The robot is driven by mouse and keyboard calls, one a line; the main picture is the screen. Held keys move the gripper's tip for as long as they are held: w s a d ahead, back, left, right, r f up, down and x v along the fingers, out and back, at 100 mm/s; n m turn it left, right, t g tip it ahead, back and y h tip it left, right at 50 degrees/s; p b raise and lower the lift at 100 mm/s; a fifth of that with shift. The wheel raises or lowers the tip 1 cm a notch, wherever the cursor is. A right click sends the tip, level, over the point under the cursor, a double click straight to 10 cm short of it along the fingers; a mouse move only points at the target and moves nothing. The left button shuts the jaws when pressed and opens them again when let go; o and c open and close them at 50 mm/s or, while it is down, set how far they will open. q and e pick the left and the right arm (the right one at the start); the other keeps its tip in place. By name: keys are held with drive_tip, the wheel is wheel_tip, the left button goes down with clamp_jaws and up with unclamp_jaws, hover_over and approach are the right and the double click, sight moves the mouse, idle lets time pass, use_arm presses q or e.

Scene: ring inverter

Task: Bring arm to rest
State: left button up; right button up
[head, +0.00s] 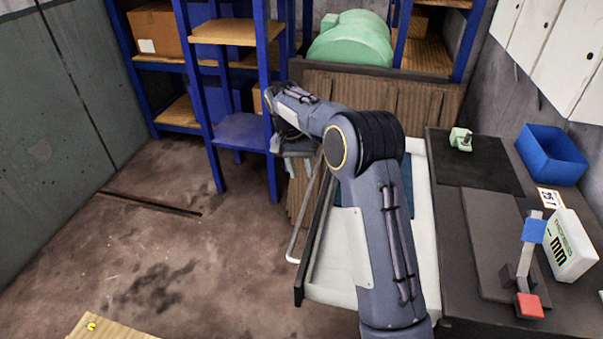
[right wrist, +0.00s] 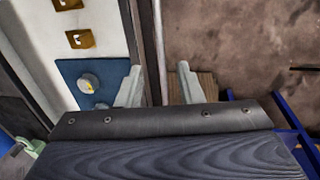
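My right arm reaches forward across the middle of the head view. Its gripper (head: 302,166) points down near the far end of the handle of a pulled-out white drawer (head: 328,268). In the right wrist view the two fingers of this gripper (right wrist: 160,82) are apart. The drawer's edge and a long bar (right wrist: 158,45) run through the gap between them; I cannot tell whether a finger touches. My left gripper is not in view.
The drawer holds a blue panel (right wrist: 75,75) with a round knob and brass-coloured pieces (right wrist: 80,39). A dark workbench (head: 470,257) stands right, with a blue bin (head: 551,154) and a green part (head: 460,139). Blue shelving (head: 202,110) stands behind. Floor at left is open.

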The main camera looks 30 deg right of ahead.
idle(0.3)
drive_tip(key=s+a+r+n+t+y, duration=0.15)
drive_tip(key=s+r, duration=0.35)
drive_tip(key=s, duration=0.5)
drive_tip(key=s+a+r+n+t+y, duration=0.1)
drive_tip(key=s+r+n+t+y, duration=0.15)
drive_tip(key=s+r, duration=0.45)
drive_tip(key=s+a+f+n+t, duration=0.1)
drive_tip(key=s+a+f, duration=0.2)
drive_tip(key=s, duration=0.6)
drive_tip(key=s+a+f+n+t+y, duration=0.1)
drive_tip(key=s+a+f+t, duration=0.1)
drive_tip(key=s, duration=0.6)
drive_tip(key=shift+s+a+f, duration=0.35)
drive_tip(key=shift+a+f, duration=0.25)
drive_tip(key=shift+a, duration=0.3)
